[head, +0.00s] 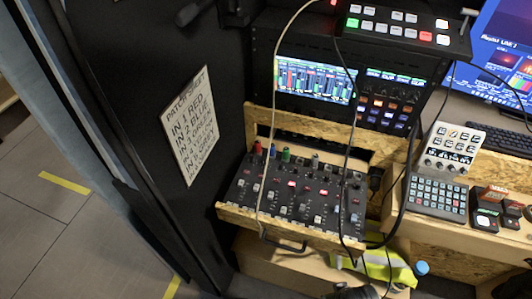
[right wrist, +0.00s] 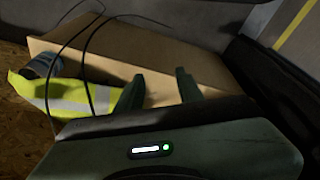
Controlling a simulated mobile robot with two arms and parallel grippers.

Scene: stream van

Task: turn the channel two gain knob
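The audio mixer (head: 290,222) sits in a sloping wooden shelf in the head view, with several rows of small knobs and lit buttons. Red (head: 257,148), blue (head: 272,150) and green (head: 286,155) plugs or caps stand along its back edge. The channel two gain knob is too small to single out; the patch sheet (head: 190,125) reads "IN 1 RED" and seemingly "IN 2 BLUE". My right gripper (right wrist: 158,82) is open and empty in the right wrist view, fingers apart before a cardboard-brown box (right wrist: 165,55). The mixer is not visible there. My left gripper is not in view.
Loose cables (head: 275,90) hang across the mixer. A rack with a screen (head: 315,80) and a button switcher (head: 400,22) stand behind it. A keypad (head: 437,197) is to its right. A yellow hi-vis vest (head: 385,265) lies below, also in the right wrist view (right wrist: 70,92).

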